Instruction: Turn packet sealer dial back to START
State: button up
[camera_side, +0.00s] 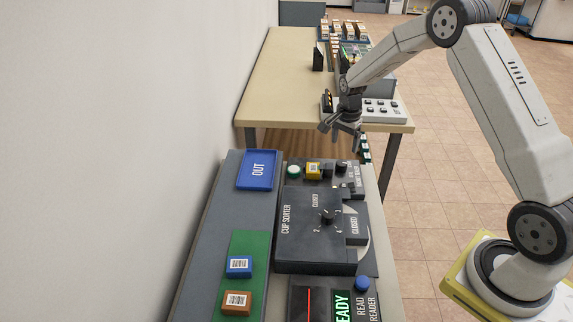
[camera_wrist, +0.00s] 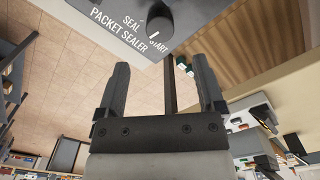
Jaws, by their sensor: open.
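The packet sealer (camera_wrist: 110,22) is at the top of the wrist view, with SEAL and START printed beside its round black dial (camera_wrist: 158,27). The dial's white mark shows on its lower side, toward the lettering; I cannot tell exactly which word it lines up with. In the side view the sealer is the small dark unit with a dark knob (camera_side: 343,166) behind the clip sorter. My gripper (camera_wrist: 163,75) is open and empty, and the dial is beyond its fingertips, not between them. In the side view my gripper (camera_side: 342,132) hangs above and behind the sealer.
The clip sorter (camera_side: 300,245) with its own knob stands in front of the sealer. A blue OUT tray (camera_side: 258,170) is farther left. A second table (camera_side: 283,80) stands behind.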

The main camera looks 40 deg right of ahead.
aim_at(342, 163)
jog(key=shift+f, duration=0.1)
jog(key=shift+f, duration=3.8)
grip_shut()
